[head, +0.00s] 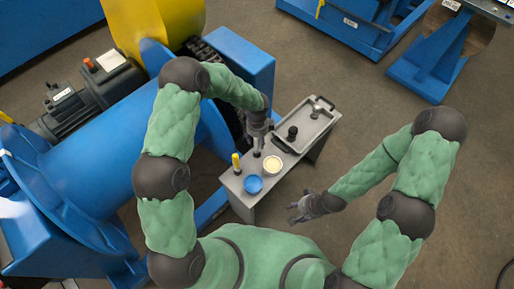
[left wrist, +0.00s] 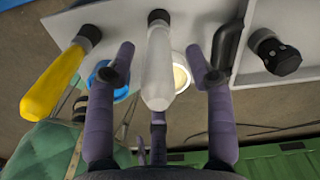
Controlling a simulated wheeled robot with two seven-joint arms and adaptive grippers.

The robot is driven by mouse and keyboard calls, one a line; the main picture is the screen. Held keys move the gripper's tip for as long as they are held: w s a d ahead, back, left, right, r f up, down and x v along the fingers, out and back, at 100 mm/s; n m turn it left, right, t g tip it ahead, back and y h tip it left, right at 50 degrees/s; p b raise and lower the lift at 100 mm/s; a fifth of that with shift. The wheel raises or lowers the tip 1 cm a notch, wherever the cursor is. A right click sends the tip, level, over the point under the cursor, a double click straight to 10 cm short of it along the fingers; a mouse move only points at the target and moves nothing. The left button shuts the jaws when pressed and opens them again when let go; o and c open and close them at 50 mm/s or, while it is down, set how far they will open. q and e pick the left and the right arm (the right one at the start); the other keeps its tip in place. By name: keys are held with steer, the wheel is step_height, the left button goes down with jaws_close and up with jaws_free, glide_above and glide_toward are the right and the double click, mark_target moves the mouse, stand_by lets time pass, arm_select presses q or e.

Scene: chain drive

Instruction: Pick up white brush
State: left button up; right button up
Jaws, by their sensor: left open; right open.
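The white brush (left wrist: 158,70) stands with its pale handle pointing towards the camera and its dark end at the bench in the left wrist view. In the head view its handle (head: 257,144) shows just below my left gripper (head: 258,132). My left gripper (left wrist: 160,75) is open, with purple-grey fingers on both sides of the handle. Gaps show between the handle and the fingers, so contact is not visible. My right gripper (head: 301,206) is open and empty, to the right of the bench and below it in the picture.
A yellow-handled brush (head: 236,163) stands left of the white one. A blue bowl (head: 253,184) and a cream-filled bowl (head: 272,164) sit on the grey bench (head: 235,190). A tray (head: 325,104) holds dark-topped items. Blue machinery (head: 110,160) stands left; floor is open right.

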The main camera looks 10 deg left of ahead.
mark_target(257, 145)
arm_select(q)
step_height(257, 145, down, 4)
steer(key=shift+a+f+b, duration=0.1)
steer(key=shift+f+b, duration=0.15)
steer(key=shift+b, duration=0.65)
jaws_close()
steer(key=shift+r, duration=0.15)
step_height(257, 145, up, 10)
steer(key=p, duration=0.3)
steer(key=shift+p, duration=0.4)
